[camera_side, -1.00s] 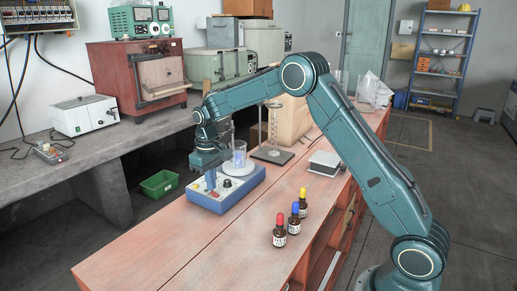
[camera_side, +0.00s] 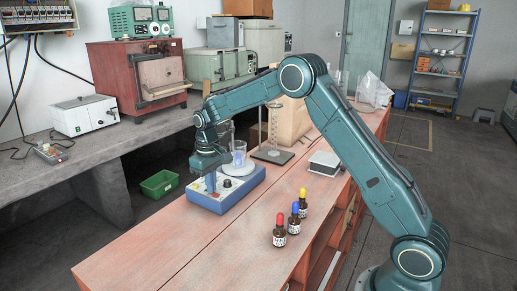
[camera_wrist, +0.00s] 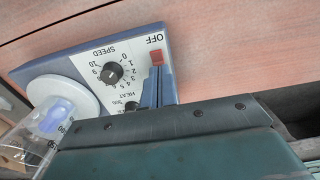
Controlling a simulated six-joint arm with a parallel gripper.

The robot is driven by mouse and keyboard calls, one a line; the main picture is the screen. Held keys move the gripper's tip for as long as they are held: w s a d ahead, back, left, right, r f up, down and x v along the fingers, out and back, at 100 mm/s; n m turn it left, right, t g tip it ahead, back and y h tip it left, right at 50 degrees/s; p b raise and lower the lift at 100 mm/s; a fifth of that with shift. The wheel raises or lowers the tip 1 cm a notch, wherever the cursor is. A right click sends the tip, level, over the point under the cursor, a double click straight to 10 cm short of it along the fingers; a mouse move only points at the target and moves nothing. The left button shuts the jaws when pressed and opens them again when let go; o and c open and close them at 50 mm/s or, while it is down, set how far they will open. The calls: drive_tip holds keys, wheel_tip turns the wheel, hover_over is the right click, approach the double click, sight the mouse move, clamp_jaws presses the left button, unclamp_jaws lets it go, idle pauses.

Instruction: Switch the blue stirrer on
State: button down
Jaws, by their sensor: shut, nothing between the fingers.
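The blue stirrer (camera_side: 240,197) sits on the reddish bench, with a white round plate and a glass beaker (camera_side: 239,155) on it. In the wrist view its panel (camera_wrist: 84,66) shows a black SPEED knob (camera_wrist: 112,72), a partly hidden HEAT knob (camera_wrist: 130,106) and a red switch (camera_wrist: 157,57) beside the word OFF. My gripper (camera_side: 211,188) points down over the panel, shut and empty. In the wrist view its blue fingertips (camera_wrist: 158,71) are right beside the red switch; I cannot tell whether they touch it. The beaker (camera_wrist: 52,124) is left of my gripper there.
Three dropper bottles (camera_side: 294,222) with red, blue and yellow tops stand on the bench to the right. A stand with a glass cylinder (camera_side: 273,130) is behind the stirrer. A white-topped box (camera_side: 325,162) lies farther right. The bench front is clear.

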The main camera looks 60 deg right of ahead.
idle(0.3)
drive_tip(key=shift+r, duration=3.4)
drive_tip(key=shift+s, duration=0.1)
drive_tip(key=s+a+r+t, duration=0.1)
drive_tip(key=s+a+r, duration=0.1)
drive_tip(key=s+r, duration=0.5)
drive_tip(key=s+a+r+t, duration=0.2)
drive_tip(key=s+r, duration=0.4)
drive_tip(key=s, duration=0.4)
drive_tip(key=s+a+f+t, duration=0.2)
drive_tip(key=s+f, duration=0.1)
drive_tip(key=s, duration=1.6)
drive_tip(key=shift+a+t, duration=0.15)
drive_tip(key=shift+t, duration=0.15)
